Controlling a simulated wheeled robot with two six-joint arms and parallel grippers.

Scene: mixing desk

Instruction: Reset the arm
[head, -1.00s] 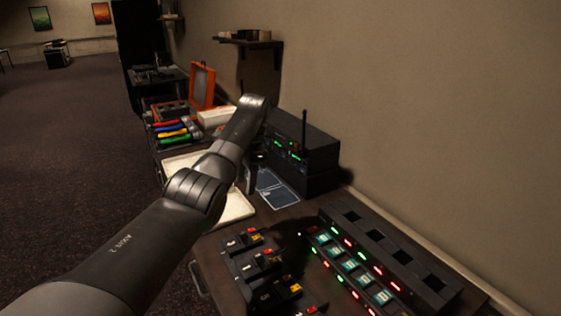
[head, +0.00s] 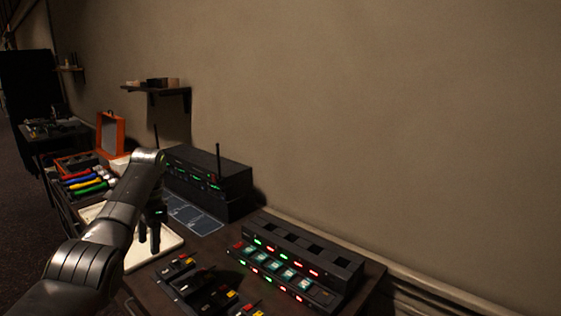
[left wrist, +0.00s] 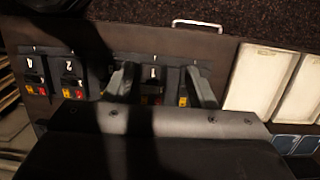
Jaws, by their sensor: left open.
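My left gripper (head: 149,240) hangs from my left arm in the head view, pointing down over the desk at the near edge of a pale tray (head: 168,241). In the left wrist view its two fingers (left wrist: 163,88) stand apart, with a numbered black pack (left wrist: 152,80) showing between them on the desk beyond. I cannot tell whether the fingers touch it. Other numbered packs with red and yellow parts (left wrist: 72,75) sit to the left in that view. My right gripper is not in view.
A rack with red and green lights (head: 290,262) stands at the desk's right. Black radio units (head: 212,175) with antennas stand against the wall. Coloured-handled items (head: 85,182) and an orange case (head: 110,135) lie farther left. A wall shelf (head: 157,88) hangs above.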

